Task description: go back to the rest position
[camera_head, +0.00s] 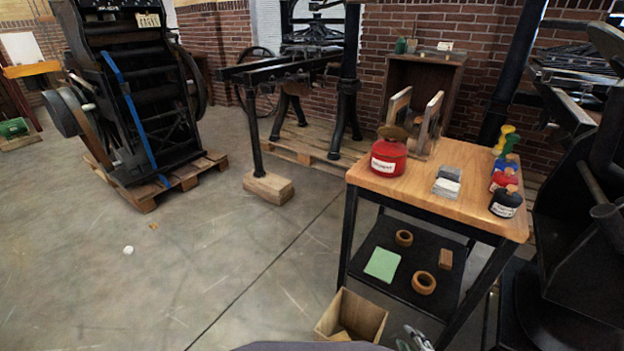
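My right gripper (414,340) shows only in part at the bottom edge, just right of the open wooden box and below the cart's lower shelf. Whether its fingers are open or shut is too small and cut off to tell. Nothing is seen held in it. My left gripper is out of view. A part of my own body shows as a grey curve at the bottom middle.
A wooden-topped cart (400,196) bears a red tin (389,157), grey blocks (447,183) and several small containers at right. Its black shelf (385,281) holds rings and a green sheet (382,264). A wooden box (350,318) stands before it. Floor at left is mostly clear.

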